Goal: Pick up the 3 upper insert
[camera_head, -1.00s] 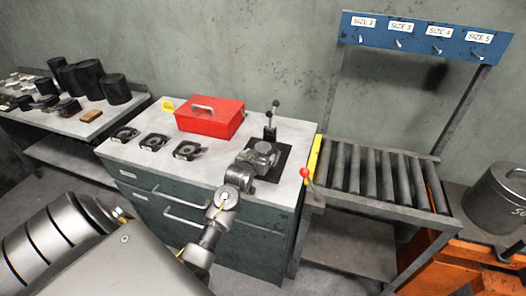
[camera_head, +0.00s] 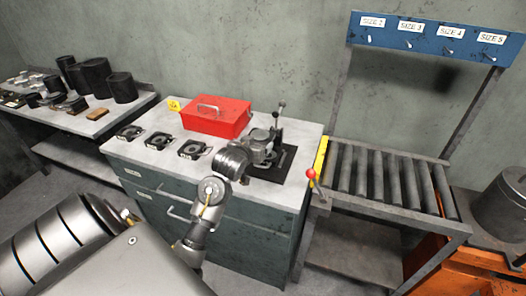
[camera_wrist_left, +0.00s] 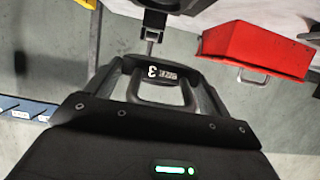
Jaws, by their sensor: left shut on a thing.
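A dark piece marked SIZE 3 (camera_wrist_left: 163,73) shows upside down in the left wrist view, between the fingers of my left gripper (camera_wrist_left: 160,92). My left gripper is shut on this insert. In the head view the gripper (camera_head: 262,150) is over the right part of the cabinet top, beside a small lever fixture (camera_head: 279,118) on a black mat (camera_head: 287,165). The wrist and fixture overlap there, so the insert cannot be made out. In the wrist view I cannot tell if the insert touches anything below. My right gripper is not in view.
Several dark inserts (camera_head: 158,141) lie in a row on the cabinet top (camera_head: 145,157). A red box (camera_head: 216,121) stands behind them. A side table (camera_head: 82,125) with dark parts is at left.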

